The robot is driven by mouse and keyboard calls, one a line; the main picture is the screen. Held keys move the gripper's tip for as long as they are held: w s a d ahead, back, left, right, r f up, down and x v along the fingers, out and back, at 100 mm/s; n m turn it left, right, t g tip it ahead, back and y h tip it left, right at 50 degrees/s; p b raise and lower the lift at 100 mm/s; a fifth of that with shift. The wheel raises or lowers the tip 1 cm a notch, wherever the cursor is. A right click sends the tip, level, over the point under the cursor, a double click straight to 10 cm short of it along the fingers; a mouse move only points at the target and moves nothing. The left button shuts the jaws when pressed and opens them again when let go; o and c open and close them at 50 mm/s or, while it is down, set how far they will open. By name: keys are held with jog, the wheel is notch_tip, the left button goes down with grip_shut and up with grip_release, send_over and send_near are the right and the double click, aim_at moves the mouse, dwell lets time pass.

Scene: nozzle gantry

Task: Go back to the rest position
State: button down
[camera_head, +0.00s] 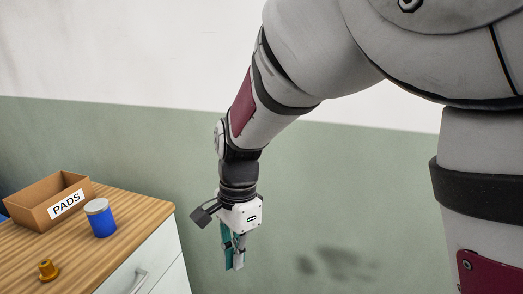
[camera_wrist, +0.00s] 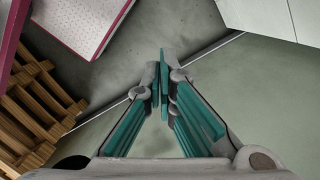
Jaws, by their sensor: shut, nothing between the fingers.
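My gripper (camera_head: 236,264) hangs from my arm and points down, to the right of the wooden-topped cabinet, in free air in front of the green lower wall. The wrist view shows its two teal-padded fingers (camera_wrist: 163,78) together at the tips with nothing between them. The gripper is shut and empty. It touches nothing that I can see.
The cabinet (camera_head: 148,245) at the lower left bears an open box labelled PADS (camera_head: 38,212), a blue jar with a pale lid (camera_head: 103,222) and a small brass-coloured part (camera_head: 48,270). The wrist view shows a slatted wooden pallet (camera_wrist: 35,105) at left and bare floor (camera_wrist: 165,35).

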jog(key=s+d+r+n+t+y, duration=0.1)
jog(key=s+d+r+n, duration=0.2)
jog(key=d+r, duration=0.5)
jog(key=s+d+r+n+t+h, duration=0.1)
jog(key=s+d+r+n+t, duration=0.1)
jog(key=s+d, duration=0.5)
jog(key=s+d+r+n+t+p, duration=0.1)
jog(key=s+d+r+n+t, duration=0.1)
jog(key=s+d+n, duration=0.3)
jog(key=s+d, duration=0.2)
jog(key=d, duration=0.2)
jog(key=shift+d+r+t+h, duration=0.2)
jog(key=shift+t+h, duration=0.1)
jog(key=shift+h, duration=0.1)
